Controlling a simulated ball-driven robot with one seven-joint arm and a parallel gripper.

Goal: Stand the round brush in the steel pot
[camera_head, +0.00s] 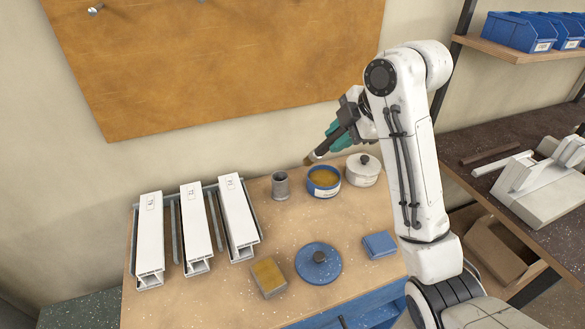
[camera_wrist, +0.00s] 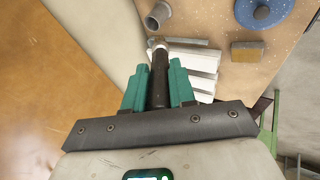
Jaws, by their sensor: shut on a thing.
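The round brush (camera_head: 319,153) has a dark handle and a tan tip. My gripper (camera_head: 341,137), with teal fingers, is shut on its handle and holds it tilted, tip pointing down-left. The steel pot (camera_head: 280,185) is a small grey open cylinder standing upright on the bench. In the head view the brush tip is right of and above the pot, apart from it. In the wrist view the brush (camera_wrist: 159,78) lies between the two fingers, and the pot (camera_wrist: 158,14) is near the top, beyond the brush tip. The pot's inside is mostly hidden.
A blue tin (camera_head: 323,189) and a white lidded pot (camera_head: 362,171) stand right of the steel pot. White profiles (camera_head: 196,222) fill the bench's left side. A yellow-topped block (camera_head: 268,278), blue lid (camera_head: 318,264) and blue box (camera_head: 379,244) lie in front. The board wall is behind.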

